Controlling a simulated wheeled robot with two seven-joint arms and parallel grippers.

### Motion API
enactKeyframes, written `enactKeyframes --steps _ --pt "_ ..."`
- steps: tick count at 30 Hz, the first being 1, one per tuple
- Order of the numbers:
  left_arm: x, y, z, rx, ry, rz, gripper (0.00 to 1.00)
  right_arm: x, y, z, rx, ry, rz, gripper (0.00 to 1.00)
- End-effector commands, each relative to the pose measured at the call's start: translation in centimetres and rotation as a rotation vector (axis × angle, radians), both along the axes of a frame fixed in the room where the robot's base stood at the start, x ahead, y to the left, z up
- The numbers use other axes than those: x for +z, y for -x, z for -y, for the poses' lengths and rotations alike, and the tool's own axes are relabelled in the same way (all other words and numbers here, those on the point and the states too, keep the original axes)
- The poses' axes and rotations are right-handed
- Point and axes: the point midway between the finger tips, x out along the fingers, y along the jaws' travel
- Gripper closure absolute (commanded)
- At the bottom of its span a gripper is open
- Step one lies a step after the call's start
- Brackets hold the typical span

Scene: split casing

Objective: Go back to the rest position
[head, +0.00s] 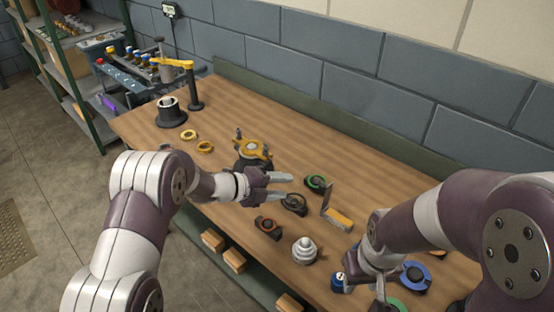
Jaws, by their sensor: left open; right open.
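My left gripper (279,188) is open and empty over the middle of the wooden workbench (235,111), its fingers pointing right. A dark round part (294,204) lies just below its fingertips; I cannot tell whether they touch. A dark casing with a yellow flanged top (253,149) stands behind the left gripper. My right gripper (368,283) is open and points down near the front right of the bench, between a small blue-topped part (338,282) and a blue ring-shaped part (415,277). The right arm hides part of the bench.
A grey stepped part (304,250), a dark part with red (268,227), a green-ringed part (317,184) and a yellow block with an upright plate (339,218) crowd the bench. The back right is clear.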

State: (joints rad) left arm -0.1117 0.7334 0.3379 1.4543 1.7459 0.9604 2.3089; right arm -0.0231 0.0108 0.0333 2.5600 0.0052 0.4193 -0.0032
Motion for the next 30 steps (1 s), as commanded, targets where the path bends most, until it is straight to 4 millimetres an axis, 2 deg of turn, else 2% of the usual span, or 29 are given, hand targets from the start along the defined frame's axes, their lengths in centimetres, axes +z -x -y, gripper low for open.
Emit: enactKeyframes --steps 5,7,8,10,11,13,16,18,19,20,21,22,24,27,30 --pt "0.0 0.0 0.0 -0.02 -0.02 0.045 0.54 0.0 0.0 0.0 0.0 0.0 0.0 0.57" --pt "-0.6 0.1 -0.2 -0.087 -0.107 0.176 0.54 0.0 0.0 0.0 0.0 0.0 0.0 0.57" --pt "-1.5 0.7 -0.4 -0.157 -0.178 0.253 0.54 0.0 0.0 0.0 0.0 0.0 0.0 0.57" --pt "-5.1 4.4 -1.6 -0.433 -0.394 0.464 0.54 0.0 0.0 0.0 0.0 0.0 0.0 0.57" --pt "-6.2 6.5 -2.5 -0.597 -0.489 0.58 0.54 0.0 0.0 0.0 0.0 0.0 0.0 0.57" --pt "-7.3 11.4 -5.5 -1.043 -0.668 0.889 0.54 0.0 0.0 0.0 0.0 0.0 0.0 0.57" --pt "-6.5 18.0 -11.3 -1.768 -0.744 1.368 0.54 0.0 0.0 0.0 0.0 0.0 0.0 0.57" --pt "-4.9 22.0 -15.5 -2.268 -0.648 1.687 0.54 0.0 0.0 0.0 0.0 0.0 0.0 0.57" --pt "-4.0 23.4 -17.0 -2.454 -0.578 1.799 0.54 0.0 0.0 0.0 0.0 0.0 0.0 0.57" --pt "-3.2 24.8 -18.4 2.417 0.467 -1.747 0.54 0.0 0.0 0.0 0.0 0.0 0.0 0.57" --pt "-2.1 26.3 -19.8 2.3 0.342 -1.63 0.54 0.0 0.0 0.0 0.0 0.0 0.0 0.57" --pt "-1.4 27.3 -20.7 2.247 0.293 -1.564 0.54 0.0 0.0 0.0 0.0 0.0 0.0 0.57" --pt "0.0 28.5 -21.6 2.207 0.283 -1.495 0.54 0.0 0.0 0.0 0.0 0.0 0.0 0.57" --pt "1.3 28.2 -21.8 2.192 0.349 -1.472 0.54 0.0 0.0 0.0 0.0 0.0 0.0 0.57" --pt "1.4 28.1 -21.9 2.193 0.36 -1.47 0.54 0.0 0.0 0.0 0.0 0.0 0.0 0.57"
